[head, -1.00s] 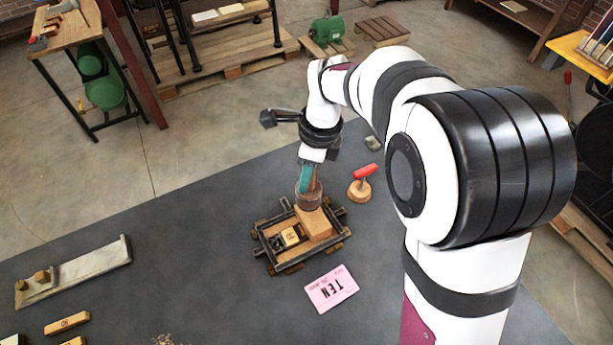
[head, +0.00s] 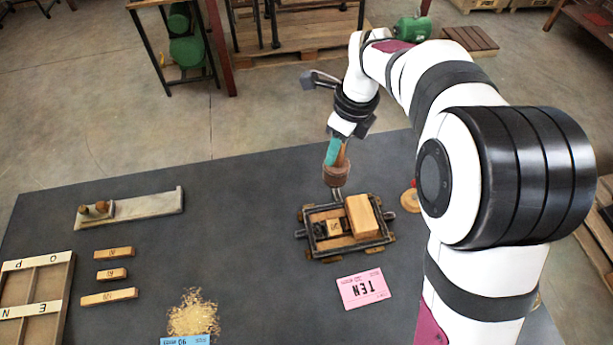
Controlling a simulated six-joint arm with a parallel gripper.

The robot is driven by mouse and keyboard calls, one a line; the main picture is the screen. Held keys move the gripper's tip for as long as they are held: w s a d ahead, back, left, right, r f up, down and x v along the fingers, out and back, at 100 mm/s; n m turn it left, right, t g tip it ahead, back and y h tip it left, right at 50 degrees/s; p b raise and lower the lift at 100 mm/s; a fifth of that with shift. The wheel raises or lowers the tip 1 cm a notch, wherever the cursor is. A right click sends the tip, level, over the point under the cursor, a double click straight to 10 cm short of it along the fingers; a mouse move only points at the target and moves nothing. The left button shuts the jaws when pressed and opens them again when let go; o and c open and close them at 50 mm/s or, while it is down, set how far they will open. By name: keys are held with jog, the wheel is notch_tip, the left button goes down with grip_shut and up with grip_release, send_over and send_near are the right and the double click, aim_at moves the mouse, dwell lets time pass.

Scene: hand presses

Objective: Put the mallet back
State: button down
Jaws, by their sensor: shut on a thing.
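My gripper (head: 335,148), with a teal finger showing, is shut on the mallet's wooden handle. The mallet's brown round head (head: 336,175) hangs below the gripper, just beyond the far edge of the dark metal frame (head: 322,255). I cannot tell whether the head touches anything. A light wooden block (head: 361,216) sits in the right part of the frame, and a small lettered block (head: 334,228) sits left of it.
A round wooden piece (head: 408,201) with a red part is half hidden by my arm. A grey metal tray (head: 150,208), three lettered bars (head: 110,274), shavings (head: 194,314) and a divided box (head: 62,300) lie left. Table between is clear.

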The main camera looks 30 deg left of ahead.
jog(key=s+a+f, duration=0.3)
jog(key=a+f, duration=0.7)
jog(key=shift+s+a+f, duration=0.2)
jog(key=shift+s+f, duration=0.05)
jog(key=shift+s, duration=0.15)
jog(key=shift+f, duration=0.1)
jog(key=c, duration=0.6)
grip_release()
notch_tip(320, 180, up, 12)
jog(key=d, duration=0.2)
jog(key=d+r+n, duration=0.2)
jog(key=d+r, duration=0.1)
jog(key=d, duration=0.4)
jog(key=d+r+n, duration=0.1)
jog(key=d+r, duration=0.1)
jog(key=d, duration=0.6)
jog(key=s+d+r+n, duration=0.1)
jog(key=s+d+n, duration=0.2)
jog(key=s+d, duration=0.3)
jog(key=s+d+n, duration=0.3)
jog(key=s+d, duration=0.1)
jog(key=d, duration=0.4)
jog(key=s+d+f+n, duration=0.1)
jog(key=s, duration=0.2)
jog(key=s+d+f+n, duration=0.1)
jog(key=s+d, duration=0.1)
jog(key=s, duration=0.1)
jog(key=s+d+f+n, duration=0.1)
jog(key=s+d, duration=0.1)
jog(key=s, duration=0.1)
